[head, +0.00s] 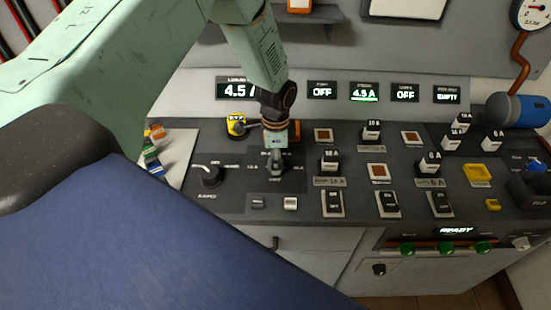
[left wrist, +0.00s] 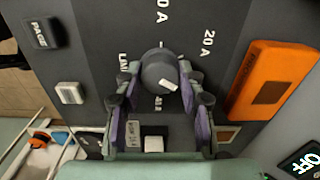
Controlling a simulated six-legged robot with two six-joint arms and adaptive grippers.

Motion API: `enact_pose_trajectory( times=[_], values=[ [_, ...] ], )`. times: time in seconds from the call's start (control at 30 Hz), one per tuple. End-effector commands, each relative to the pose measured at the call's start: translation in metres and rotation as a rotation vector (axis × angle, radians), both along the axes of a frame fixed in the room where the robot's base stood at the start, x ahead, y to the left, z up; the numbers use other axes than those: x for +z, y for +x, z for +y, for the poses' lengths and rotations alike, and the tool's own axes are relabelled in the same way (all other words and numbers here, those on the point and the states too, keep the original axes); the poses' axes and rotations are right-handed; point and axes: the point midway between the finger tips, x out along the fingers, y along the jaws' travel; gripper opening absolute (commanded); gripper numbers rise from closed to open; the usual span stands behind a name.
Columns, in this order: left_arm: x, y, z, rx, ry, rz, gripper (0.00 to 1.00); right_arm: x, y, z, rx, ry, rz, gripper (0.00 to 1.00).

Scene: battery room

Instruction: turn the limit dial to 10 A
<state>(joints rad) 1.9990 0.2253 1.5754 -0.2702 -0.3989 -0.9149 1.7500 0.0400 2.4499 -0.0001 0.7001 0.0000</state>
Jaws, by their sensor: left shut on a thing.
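The limit dial (left wrist: 160,72) is a dark round knob with a white mark, seen in the left wrist view. My left gripper (left wrist: 160,78) is shut on it, one finger on each side. Printed labels around it include "20 A" and a partly cut-off "0 A"; the mark lies at the knob's lower right in that view, and I cannot tell its exact setting. In the head view my left gripper (head: 276,167) points down onto the dial and hides most of it. The leftmost display (head: 237,90) reads 4.5 A. My right gripper is not in view.
An orange block (left wrist: 272,78) stands close beside the dial. Another black knob (head: 209,176) sits to its left in the head view. Several switches and breakers fill the panel to the right. A blue cylinder (head: 522,110) is at the far right. Another display (head: 364,92) also reads 4.5 A.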

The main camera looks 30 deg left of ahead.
Motion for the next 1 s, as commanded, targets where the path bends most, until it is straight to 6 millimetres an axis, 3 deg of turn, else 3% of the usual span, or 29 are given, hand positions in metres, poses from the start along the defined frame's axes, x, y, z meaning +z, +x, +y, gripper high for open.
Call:
enact_pose_trajectory(
  times=[0.47,1.0],
  values=[
    [0.001,-0.001,0.0,0.086,0.0,0.005,0.07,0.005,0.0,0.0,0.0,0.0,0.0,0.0],
    [0.002,-0.001,0.0,0.555,0.001,0.005,0.07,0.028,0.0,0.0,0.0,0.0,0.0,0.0]
  ],
)
